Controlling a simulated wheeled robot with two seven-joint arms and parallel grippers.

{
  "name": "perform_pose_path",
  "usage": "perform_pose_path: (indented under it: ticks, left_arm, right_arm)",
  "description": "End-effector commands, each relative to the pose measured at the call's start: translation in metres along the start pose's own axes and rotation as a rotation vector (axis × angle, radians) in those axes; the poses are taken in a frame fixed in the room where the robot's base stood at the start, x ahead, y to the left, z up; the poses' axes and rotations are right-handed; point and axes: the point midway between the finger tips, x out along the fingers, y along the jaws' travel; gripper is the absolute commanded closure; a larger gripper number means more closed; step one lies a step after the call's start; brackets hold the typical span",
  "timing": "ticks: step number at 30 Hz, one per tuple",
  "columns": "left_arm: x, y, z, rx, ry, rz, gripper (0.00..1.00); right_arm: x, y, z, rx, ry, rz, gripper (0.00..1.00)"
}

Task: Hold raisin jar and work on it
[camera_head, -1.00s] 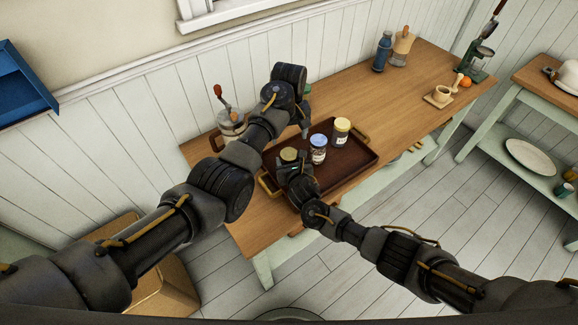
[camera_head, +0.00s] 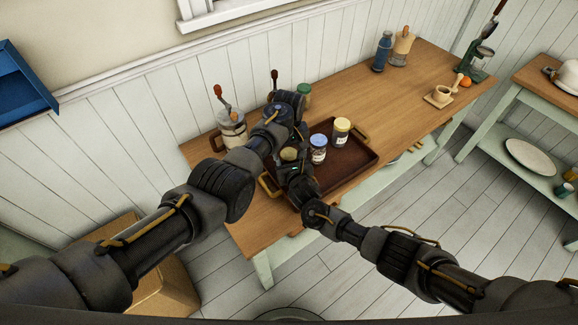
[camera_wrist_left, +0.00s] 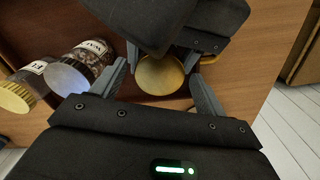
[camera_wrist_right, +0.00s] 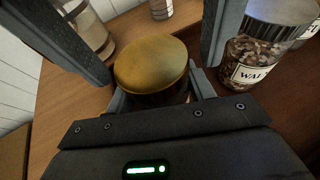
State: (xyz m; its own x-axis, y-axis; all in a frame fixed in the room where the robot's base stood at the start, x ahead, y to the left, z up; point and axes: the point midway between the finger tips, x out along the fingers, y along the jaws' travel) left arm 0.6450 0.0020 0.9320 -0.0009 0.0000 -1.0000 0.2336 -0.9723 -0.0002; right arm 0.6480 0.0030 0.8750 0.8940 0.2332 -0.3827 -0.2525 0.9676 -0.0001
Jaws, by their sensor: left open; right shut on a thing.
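The raisin jar has a round gold lid (camera_head: 289,154) and stands at the left end of the dark tray (camera_head: 347,173); its label is hidden. My right gripper (camera_wrist_right: 158,96) is shut on the jar's body just below the lid. My left gripper (camera_wrist_left: 160,88) is open above the jar, its fingers on either side of the gold lid, which also shows in the left wrist view (camera_wrist_left: 160,74). A gap shows between these fingers and the lid. In the right wrist view, the left fingers come down from the top around the lid (camera_wrist_right: 150,62).
A walnut jar (camera_wrist_right: 257,62) with a blue lid stands close beside the raisin jar. A yellow-lidded jar (camera_head: 341,132) is farther right on the tray. A hand mill (camera_head: 231,124) and a green-lidded jar (camera_head: 304,92) stand behind. The table's right part (camera_head: 400,105) has free room.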

Motion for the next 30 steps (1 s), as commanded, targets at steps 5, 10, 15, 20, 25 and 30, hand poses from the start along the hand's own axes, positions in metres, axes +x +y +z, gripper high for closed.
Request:
perform_pose_path:
  ticks: [5,10,15,20,25,30]
  left_arm:
    - [-0.0003,0.0002,-0.0001,0.0,0.0,0.0,0.29]
    - [-0.0003,0.0001,0.0,0.0,0.0,0.0,0.51]
    - [-0.0003,0.0001,0.0,0.0,0.0,0.0,0.72]
    - [-0.0002,-0.0006,-0.0006,0.176,0.0,0.0,0.72]
    - [-0.0001,0.0003,0.0,0.42,0.0,0.0,0.72]
    - [-0.0001,0.0001,-0.0001,0.415,0.0,0.0,0.36]
  right_arm:
    - [0.0001,-0.0004,-0.0001,0.0,0.0,-0.001,1.0]
    - [0.0001,-0.0004,-0.0002,0.0,0.0,-0.001,1.0]
    - [0.0001,-0.0004,-0.0001,0.0,0.0,-0.001,1.0]
    - [0.0001,-0.0004,-0.0001,0.0,0.0,-0.001,1.0]
    - [0.0001,-0.0004,-0.0001,0.0,0.0,-0.001,1.0]
    - [0.0,-0.0003,-0.0002,0.0,0.0,-0.001,1.0]
